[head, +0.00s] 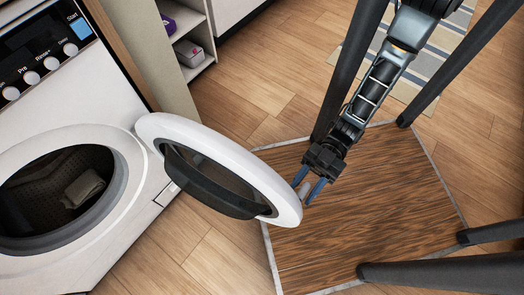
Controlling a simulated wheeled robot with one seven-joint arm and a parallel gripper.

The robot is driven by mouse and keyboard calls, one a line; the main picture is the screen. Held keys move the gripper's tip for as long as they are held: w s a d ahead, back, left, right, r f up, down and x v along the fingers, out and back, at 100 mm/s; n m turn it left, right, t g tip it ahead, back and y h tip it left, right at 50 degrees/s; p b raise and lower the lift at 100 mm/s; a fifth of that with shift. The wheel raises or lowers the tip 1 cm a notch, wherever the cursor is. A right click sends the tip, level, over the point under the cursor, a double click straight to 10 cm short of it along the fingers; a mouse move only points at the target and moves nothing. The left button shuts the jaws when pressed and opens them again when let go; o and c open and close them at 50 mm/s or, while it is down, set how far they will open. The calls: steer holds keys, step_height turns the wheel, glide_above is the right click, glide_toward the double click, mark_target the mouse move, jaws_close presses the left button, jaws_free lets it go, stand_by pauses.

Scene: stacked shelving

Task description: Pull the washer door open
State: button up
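The white washer (40,100) is at the left, with its round drum opening uncovered. A crumpled grey cloth (84,188) lies inside the drum. The round washer door (240,158), a white ring with dark glass, stands swung well out to the right of the opening. My gripper (302,194) is at the door's outer right edge, its blue fingers apart. A small grey piece, perhaps the door handle, shows between the fingers. I cannot tell whether they touch it or the rim.
Dark table-like legs (440,272) stand around a dark wooden panel (375,215) on the floor at the right. A striped rug (428,60) lies at the top right. Bare wood floor (225,110) shows behind the door.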

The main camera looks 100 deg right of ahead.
steer(key=shift+s, duration=0.1)
steer(key=v, duration=0.7)
steer(key=shift+s+d, duration=0.25)
stand_by(0.5)
